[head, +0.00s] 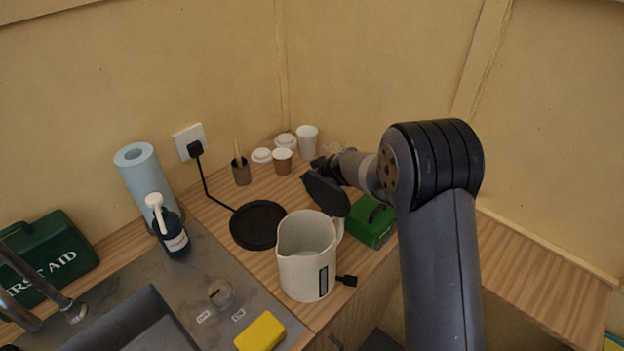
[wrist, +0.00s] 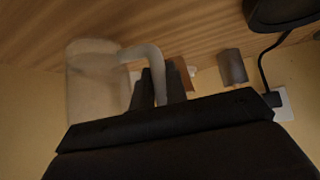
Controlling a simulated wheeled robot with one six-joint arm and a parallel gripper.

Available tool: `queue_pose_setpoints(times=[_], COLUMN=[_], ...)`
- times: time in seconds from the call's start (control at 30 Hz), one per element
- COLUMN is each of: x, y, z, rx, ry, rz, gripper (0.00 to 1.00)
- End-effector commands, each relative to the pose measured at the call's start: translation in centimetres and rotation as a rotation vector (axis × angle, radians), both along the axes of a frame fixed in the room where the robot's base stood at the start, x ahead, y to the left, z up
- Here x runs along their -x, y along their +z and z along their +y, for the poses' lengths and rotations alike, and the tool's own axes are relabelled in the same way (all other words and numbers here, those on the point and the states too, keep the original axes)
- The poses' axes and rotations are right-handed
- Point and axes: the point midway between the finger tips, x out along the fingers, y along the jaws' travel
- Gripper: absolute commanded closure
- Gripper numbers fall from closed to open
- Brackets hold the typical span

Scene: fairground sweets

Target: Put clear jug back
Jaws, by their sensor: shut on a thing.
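A clear jug (wrist: 95,85) with a pale curved handle (wrist: 147,55) fills the left of the wrist view, which is upside down. My gripper (wrist: 154,88) is shut on that handle, one finger on each side. In the head view my gripper (head: 318,163) is over the back of the counter, near the paper cups. There the jug is only a faint clear outline (head: 336,148) behind my gripper and wrist. Whether its base touches the counter I cannot tell.
A cream kettle (head: 305,258) stands at the counter's front, beside its black round base (head: 257,225). Paper cups (head: 307,140), a stirrer pot (head: 241,172) and a green box (head: 371,222) are close to my gripper. A sink (head: 130,325) lies front left; the right counter (head: 545,270) is clear.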

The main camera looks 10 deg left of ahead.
Motion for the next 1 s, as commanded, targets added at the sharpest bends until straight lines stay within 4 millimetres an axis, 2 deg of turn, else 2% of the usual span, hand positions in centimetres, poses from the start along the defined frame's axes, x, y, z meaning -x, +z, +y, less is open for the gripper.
queue_pose_setpoints(times=[0.47, 0.5, 0.73, 1.0], x=[-0.03, 0.00, 0.00, 0.00], y=[-0.33, -0.30, -0.24, -0.24], z=[0.00, 0.00, 0.00, 0.00], rx=[0.000, 0.000, 0.000, 0.000], ry=[0.000, 0.000, 0.000, 0.000], rz=[-0.002, 0.000, 0.000, 0.000], gripper=[1.00, 0.84, 0.66, 0.64])
